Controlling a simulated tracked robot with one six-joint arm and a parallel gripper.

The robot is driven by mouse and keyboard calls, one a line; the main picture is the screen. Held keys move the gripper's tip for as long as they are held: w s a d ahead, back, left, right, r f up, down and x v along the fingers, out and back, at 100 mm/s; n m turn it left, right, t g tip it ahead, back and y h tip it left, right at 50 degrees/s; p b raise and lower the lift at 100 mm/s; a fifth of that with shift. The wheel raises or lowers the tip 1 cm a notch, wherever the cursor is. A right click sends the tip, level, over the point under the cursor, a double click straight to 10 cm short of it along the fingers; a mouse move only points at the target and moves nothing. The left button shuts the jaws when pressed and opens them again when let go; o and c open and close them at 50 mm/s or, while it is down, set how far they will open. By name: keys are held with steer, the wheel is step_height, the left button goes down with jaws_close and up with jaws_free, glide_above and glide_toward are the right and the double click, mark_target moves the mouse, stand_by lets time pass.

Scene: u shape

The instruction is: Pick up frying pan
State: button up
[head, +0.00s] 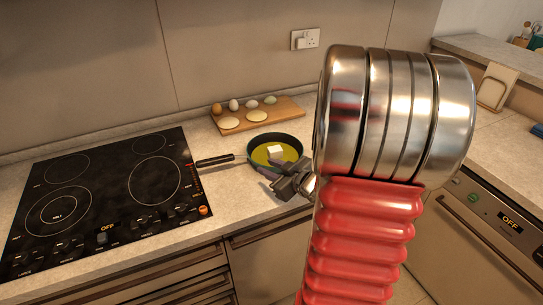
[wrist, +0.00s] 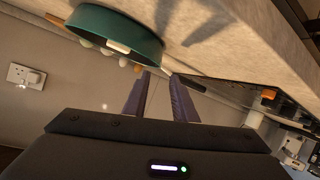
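The frying pan (head: 292,143) is dark teal-green with yellow liquid and a pale block inside. It stands on the worktop right of the hob, its black handle (head: 215,161) pointing left toward the hob. My gripper (head: 270,177) is at the pan's near side, partly hidden by my wrist. In the wrist view, the tilted picture shows the pan's green side (wrist: 90,32) at upper left. My two dark fingers (wrist: 162,76) are apart there, with nothing visibly gripped between them. I cannot tell whether they touch the pan.
A black hob (head: 105,195) lies left of the pan. A wooden board (head: 285,106) with several eggs and pale round pieces is behind it. A wall socket (head: 305,39) is above. Bare worktop lies in front of the pan.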

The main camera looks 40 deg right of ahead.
mark_target(255, 162)
steer(key=shift+x, duration=2.2)
steer(key=shift+d+x, duration=0.2)
steer(key=shift+x, duration=2.35)
steer(key=shift+s+f, duration=0.1)
steer(key=shift+f, duration=0.1)
steer(key=shift+c, duration=0.4)
jaws_close()
steer(key=shift+s+a+f, duration=0.1)
steer(key=shift+f, duration=0.05)
